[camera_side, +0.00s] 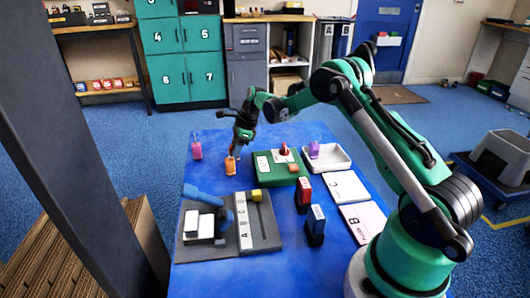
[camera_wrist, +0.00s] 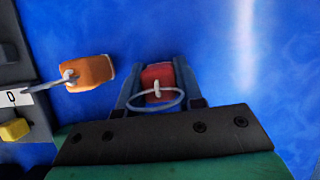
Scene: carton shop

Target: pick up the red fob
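The red fob (camera_wrist: 157,76) with its pale ring shows in the wrist view, between the two fingers of my gripper (camera_wrist: 157,80). A finger stands close on each side of it, and I cannot tell whether they press on it. In the side view my gripper (camera_side: 238,150) points down low over the blue table; the red fob is not clearly visible there. An orange fob (camera_wrist: 88,72) with a ring lies just left of my gripper in the wrist view. It also shows in the side view (camera_side: 230,166), in front of my gripper.
A pink fob (camera_side: 197,151) stands at the table's left. A purple fob (camera_side: 314,151) is at the white tray (camera_side: 340,157). A green box (camera_side: 270,171), a grey lettered board (camera_side: 264,228) with a yellow block (camera_side: 256,195), and red and blue stamps (camera_side: 303,192) stand nearby.

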